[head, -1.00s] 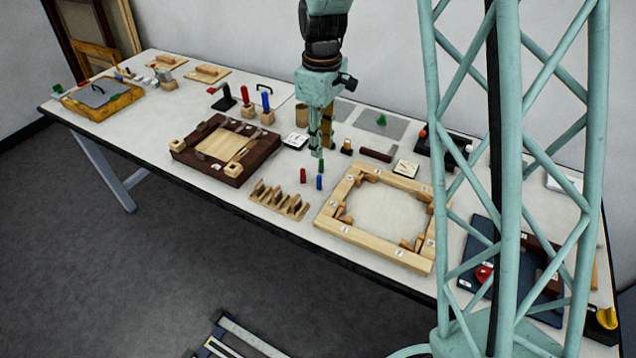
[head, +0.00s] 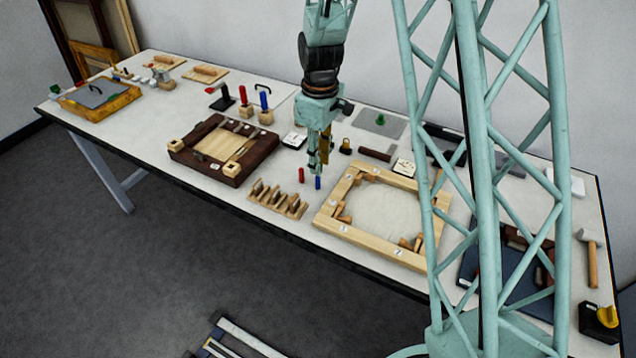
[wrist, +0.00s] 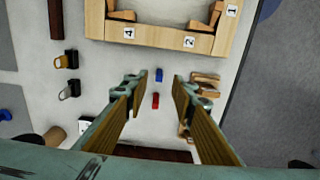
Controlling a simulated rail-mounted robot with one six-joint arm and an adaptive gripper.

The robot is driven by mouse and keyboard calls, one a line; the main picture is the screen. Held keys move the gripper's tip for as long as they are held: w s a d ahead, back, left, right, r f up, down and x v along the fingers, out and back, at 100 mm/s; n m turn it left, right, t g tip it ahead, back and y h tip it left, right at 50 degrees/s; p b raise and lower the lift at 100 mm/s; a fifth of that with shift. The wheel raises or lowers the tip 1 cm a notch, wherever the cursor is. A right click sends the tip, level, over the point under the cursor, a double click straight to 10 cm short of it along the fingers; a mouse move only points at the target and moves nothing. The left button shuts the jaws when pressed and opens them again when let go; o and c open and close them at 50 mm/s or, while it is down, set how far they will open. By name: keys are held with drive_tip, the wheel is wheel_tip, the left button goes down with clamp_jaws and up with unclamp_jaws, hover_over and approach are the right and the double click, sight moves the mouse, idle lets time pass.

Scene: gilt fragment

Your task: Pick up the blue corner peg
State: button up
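The blue corner peg (head: 318,183) is a small upright peg on the white table, just left of the light wooden frame. In the wrist view the blue peg (wrist: 159,75) lies between the lines of my two fingertips. My gripper (head: 317,168) points down above and slightly behind the peg. In the wrist view my gripper (wrist: 158,84) has its fingers wide apart with nothing held. The red peg (head: 302,175) stands close to the left of the blue one; it also shows between the fingers in the wrist view (wrist: 155,100).
The light wooden frame (head: 330,212) is to the right. A rack of wooden pieces (head: 278,199) stands in front. A dark brown tray (head: 190,163) is to the left. A dark bar (head: 376,154) and small metal parts (wrist: 69,90) are nearby. The table around the pegs is bare.

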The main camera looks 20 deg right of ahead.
sight(318, 182)
drive_tip(key=shift+f, duration=0.75)
drive_tip(key=shift+w+f+b, duration=0.1)
drive_tip(key=shift+f+b, duration=0.2)
drive_tip(key=shift+f, duration=2.3)
drive_tip(key=shift+c, duration=0.5)
drive_tip(key=c, duration=0.6)
drive_tip(key=shift+c, duration=0.2)
